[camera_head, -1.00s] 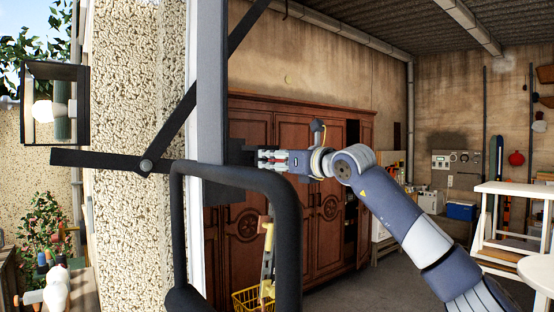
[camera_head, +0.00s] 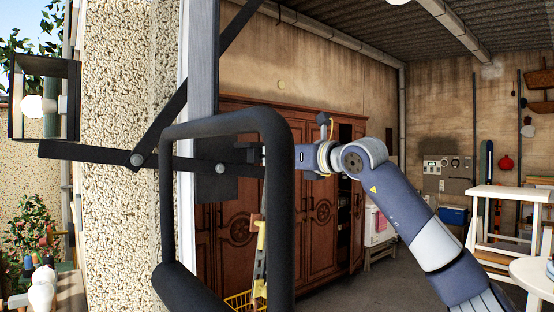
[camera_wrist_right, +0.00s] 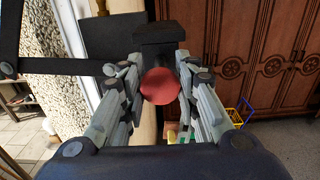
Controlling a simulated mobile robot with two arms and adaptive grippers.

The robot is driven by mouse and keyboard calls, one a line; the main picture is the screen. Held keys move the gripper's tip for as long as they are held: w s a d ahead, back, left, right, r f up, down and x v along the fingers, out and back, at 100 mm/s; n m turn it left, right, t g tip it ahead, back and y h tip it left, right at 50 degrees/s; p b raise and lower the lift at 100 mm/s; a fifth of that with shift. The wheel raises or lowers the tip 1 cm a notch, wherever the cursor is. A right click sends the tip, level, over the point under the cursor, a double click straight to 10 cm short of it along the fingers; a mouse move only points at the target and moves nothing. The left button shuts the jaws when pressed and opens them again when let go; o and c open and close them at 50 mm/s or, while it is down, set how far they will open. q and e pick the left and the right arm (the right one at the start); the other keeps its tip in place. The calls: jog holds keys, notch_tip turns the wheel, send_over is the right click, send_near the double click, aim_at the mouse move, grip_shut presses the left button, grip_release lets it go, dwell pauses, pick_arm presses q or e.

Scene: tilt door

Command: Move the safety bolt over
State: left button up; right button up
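My right gripper (camera_head: 256,150) is at the door edge, partly behind a thick black handle frame. In the right wrist view its two fingers (camera_wrist_right: 158,68) are apart, with a round red piece (camera_wrist_right: 160,86) filling most of the gap. Whether they press on it I cannot tell. A black block (camera_wrist_right: 158,32) stands just past the fingertips; it also shows as a small dark piece in the head view (camera_head: 246,146). A flat black bar (camera_head: 85,152) runs across the wall and door post, with a round pivot. Which part is the safety bolt is not clear. My left gripper is out of view.
The thick black handle frame (camera_head: 280,215) stands close in front, beside the gripper. A brown wooden cabinet (camera_head: 310,245) stands behind. A rough stone wall (camera_head: 115,230) and a lamp (camera_head: 40,105) are at the left. A white rack (camera_head: 500,215) is at the right.

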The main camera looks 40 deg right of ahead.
jog(key=o, duration=0.4)
jog(key=shift+f, duration=0.1)
jog(key=shift+s, duration=0.25)
jog(key=s+d, duration=0.1)
jog(key=s, duration=1.1)
